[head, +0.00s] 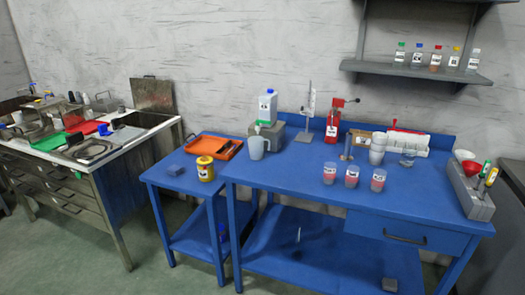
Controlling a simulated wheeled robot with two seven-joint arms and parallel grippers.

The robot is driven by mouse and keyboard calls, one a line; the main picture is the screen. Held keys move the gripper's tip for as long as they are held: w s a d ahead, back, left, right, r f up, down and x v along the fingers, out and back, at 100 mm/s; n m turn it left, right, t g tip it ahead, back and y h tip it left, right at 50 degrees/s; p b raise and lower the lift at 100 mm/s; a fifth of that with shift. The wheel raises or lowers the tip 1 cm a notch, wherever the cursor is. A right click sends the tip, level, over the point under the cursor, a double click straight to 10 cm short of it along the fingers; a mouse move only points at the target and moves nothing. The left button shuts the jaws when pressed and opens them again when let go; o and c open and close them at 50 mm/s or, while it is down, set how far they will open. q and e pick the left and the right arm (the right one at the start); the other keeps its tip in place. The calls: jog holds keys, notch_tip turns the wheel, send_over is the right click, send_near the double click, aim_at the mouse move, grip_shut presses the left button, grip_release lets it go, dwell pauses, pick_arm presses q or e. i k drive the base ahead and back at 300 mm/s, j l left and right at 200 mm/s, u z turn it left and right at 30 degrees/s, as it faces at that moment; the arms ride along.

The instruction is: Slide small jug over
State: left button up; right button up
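A small pale grey jug (257,148) stands upright near the left end of the blue workbench (300,178). Its handle points to the right. Neither of my grippers is in the head view, and nothing is touching the jug.
Several labelled cups (352,176) stand right of the jug. A lower blue side table (170,185) on the left holds a yellow jar (205,168) and an orange tray (232,153). A grey rack (468,195) stands at the right end. The bench's front left top is clear.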

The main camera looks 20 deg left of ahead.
aim_at(255, 143)
jog(key=i+j+z, duration=0.1)
jog(key=j, duration=0.3)
jog(key=i+j, duration=0.1)
jog(key=j, duration=0.35)
jog(key=i+j+z, duration=0.15)
jog(key=j, duration=0.7)
jog(key=i+z, duration=0.05)
